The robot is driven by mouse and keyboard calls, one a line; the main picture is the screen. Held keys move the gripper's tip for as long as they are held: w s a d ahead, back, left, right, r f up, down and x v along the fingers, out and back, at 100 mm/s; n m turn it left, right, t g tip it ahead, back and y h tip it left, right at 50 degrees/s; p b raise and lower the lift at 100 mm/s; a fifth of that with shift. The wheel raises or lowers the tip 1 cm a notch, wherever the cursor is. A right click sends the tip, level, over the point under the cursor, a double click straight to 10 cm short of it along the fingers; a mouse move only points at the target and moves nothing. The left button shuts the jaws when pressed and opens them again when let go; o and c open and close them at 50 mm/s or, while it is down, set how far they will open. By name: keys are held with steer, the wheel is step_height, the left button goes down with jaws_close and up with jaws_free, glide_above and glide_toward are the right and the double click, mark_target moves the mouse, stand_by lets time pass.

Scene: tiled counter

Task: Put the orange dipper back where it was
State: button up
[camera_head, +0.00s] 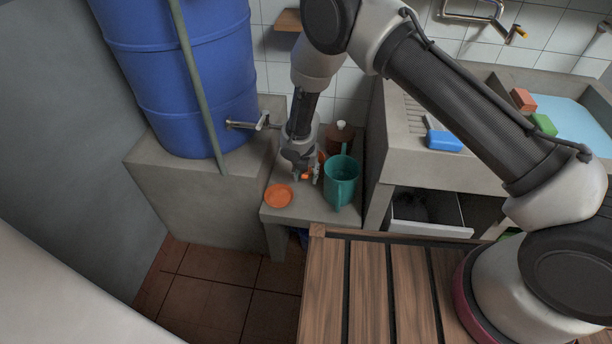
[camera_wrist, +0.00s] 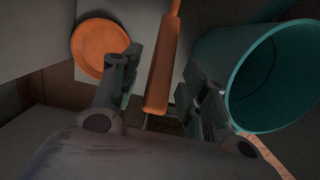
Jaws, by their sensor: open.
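The orange dipper's long handle (camera_wrist: 163,62) runs between my open fingers in the wrist view, with visible gaps on both sides. Its upper end leaves the frame, so the cup is not seen there. In the head view only small orange bits (camera_head: 306,177) show at my gripper (camera_head: 307,176); the rest is hidden behind it. My gripper points down over the low concrete ledge (camera_head: 310,211), and its fingers also show in the wrist view (camera_wrist: 163,90). A round orange dish (camera_head: 278,195) lies left of my gripper, also in the wrist view (camera_wrist: 100,47).
A teal jug (camera_head: 341,182) stands close on the right of my gripper, near the right finger in the wrist view (camera_wrist: 240,75). A brown lidded jar (camera_head: 341,137) is behind. A blue barrel (camera_head: 190,75) with a tap (camera_head: 250,124) is left. A sink (camera_head: 470,165) is right.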

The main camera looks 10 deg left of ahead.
steer(key=r, duration=0.3)
steer(key=s+r, duration=0.1)
steer(key=r, duration=0.6)
steer(key=shift+s+r, duration=0.35)
steer(key=w+d+r+m, duration=0.2)
steer(key=d+r+m, duration=0.4)
steer(key=r, duration=0.4)
steer(key=w+d+r+m, duration=0.3)
steer(key=d+r+m, duration=0.1)
steer(key=d+r, duration=0.6)
steer(key=s+d+r+m+t, duration=0.1)
steer(key=s+d+r+m, duration=0.2)
steer(key=d+r+m, duration=0.3)
steer(key=s+d+r+m, duration=0.3)
steer(key=d+r, duration=0.5)
steer(key=s+d+r+m, duration=0.2)
steer(key=s+d+m, duration=0.3)
steer(key=s, duration=0.3)
steer(key=s+d+r+m+t, duration=0.1)
steer(key=s+d+r+m, duration=0.2)
steer(key=s+d+m, duration=0.2)
steer(key=s+d+r+m, duration=0.2)
steer(key=s+d+m, duration=0.3)
steer(key=s, duration=0.6)
steer(key=shift+s+r+m+t, duration=0.15)
steer(key=shift+s+m+t, duration=0.2)
steer(key=shift+m, duration=0.45)
